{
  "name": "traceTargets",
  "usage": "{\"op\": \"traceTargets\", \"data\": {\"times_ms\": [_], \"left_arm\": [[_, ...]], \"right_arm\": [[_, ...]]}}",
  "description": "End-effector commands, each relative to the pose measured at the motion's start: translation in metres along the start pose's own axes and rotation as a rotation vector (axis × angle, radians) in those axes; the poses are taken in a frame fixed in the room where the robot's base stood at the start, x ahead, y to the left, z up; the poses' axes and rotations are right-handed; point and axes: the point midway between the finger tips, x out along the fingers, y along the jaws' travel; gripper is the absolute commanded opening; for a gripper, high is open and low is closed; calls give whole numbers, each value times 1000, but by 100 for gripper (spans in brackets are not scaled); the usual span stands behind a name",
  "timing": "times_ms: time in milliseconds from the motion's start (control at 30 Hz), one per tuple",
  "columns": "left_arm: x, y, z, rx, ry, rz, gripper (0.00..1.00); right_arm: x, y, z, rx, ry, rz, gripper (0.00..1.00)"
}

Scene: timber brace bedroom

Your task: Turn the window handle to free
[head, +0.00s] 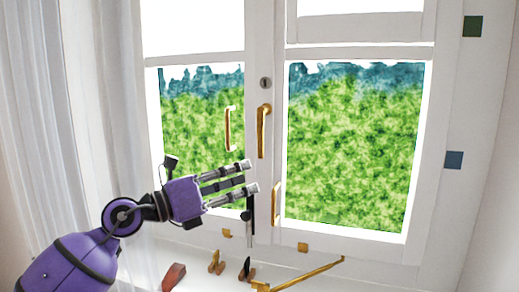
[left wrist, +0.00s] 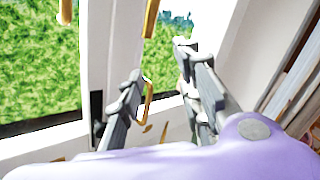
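The window handle (head: 263,132) is a gold lever hanging straight down on the middle stile of the white window, below a small grey lock plate (head: 265,83). Its lower end shows at the top of the left wrist view (left wrist: 151,18). My left gripper (head: 251,177) is open and empty, with its fingers pointing right, just below and left of the handle and apart from it. In the left wrist view, its fingers (left wrist: 158,82) are spread, and the handle's end lies beyond them. My right gripper is in neither view.
Gold pulls sit on the left sash (head: 227,129) and low on the right sash (head: 277,204). A black upright piece (head: 250,214) is near the fingers. A gold rod (head: 308,274), a reddish block (head: 174,277) and small pegs lie on the sill. Sheer curtain (head: 95,110) hangs left.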

Motion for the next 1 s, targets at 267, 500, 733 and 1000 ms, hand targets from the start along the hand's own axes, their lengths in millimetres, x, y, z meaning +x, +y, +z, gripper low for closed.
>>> {"op": "traceTargets", "data": {"times_ms": [267, 500, 733, 1000], "left_arm": [[11, -18, 88, 410, 85, 105, 32], [36, -18, 95, 440, 87, 114, 32], [72, -14, 93, 438, 86, 113, 32], [88, -9, 90, 437, 88, 115, 32]], "right_arm": [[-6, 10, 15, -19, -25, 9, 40], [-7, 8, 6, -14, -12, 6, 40], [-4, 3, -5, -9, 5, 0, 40], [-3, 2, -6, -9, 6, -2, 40]]}}
